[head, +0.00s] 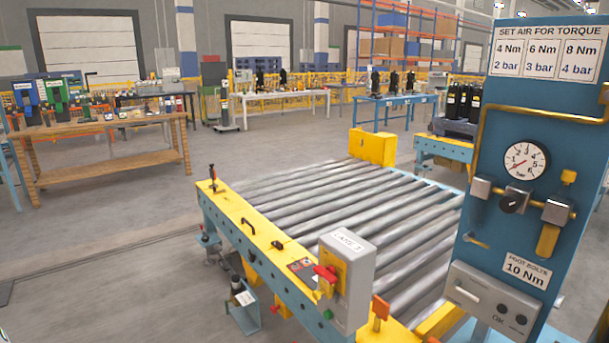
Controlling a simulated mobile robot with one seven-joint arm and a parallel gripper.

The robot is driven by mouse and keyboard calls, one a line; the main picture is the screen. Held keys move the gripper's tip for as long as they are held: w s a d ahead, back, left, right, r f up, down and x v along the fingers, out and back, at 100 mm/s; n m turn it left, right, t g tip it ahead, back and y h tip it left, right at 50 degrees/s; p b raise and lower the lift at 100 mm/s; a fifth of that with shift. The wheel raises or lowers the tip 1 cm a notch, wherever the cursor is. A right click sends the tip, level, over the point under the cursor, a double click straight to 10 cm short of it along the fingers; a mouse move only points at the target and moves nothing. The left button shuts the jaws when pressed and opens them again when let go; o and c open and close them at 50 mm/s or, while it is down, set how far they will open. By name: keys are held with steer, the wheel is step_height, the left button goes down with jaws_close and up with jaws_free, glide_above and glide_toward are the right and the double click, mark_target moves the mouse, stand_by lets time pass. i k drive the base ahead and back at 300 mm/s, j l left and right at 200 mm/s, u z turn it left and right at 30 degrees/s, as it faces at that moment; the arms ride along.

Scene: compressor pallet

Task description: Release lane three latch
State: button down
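A roller conveyor (365,206) with yellow side rails stands in the middle of the head view, its rollers bare. A grey and yellow box (352,284) labelled "LANE 3" is mounted at its near side, with a red handle (326,273) on its face. A small upright lever with a red tip (212,172) stands at the left end of the near rail. An orange-topped lever (380,308) stands right of the box. I cannot tell which of these is the latch. My gripper is not in view.
A blue panel (545,90) with a pressure gauge (526,160) and yellow pipe stands close on the right. A wooden workbench (103,131) is at the back left, a blue table (397,101) farther back.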

mark_target(279, 245)
steer(key=i+j, duration=0.15)
steer(key=i, duration=0.4)
steer(key=i+j, duration=0.2)
steer(key=i, duration=0.35)
steer(key=i+j, duration=0.15)
steer(key=i, duration=0.35)
steer(key=i+j+u, duration=0.1)
steer(key=i, duration=0.45)
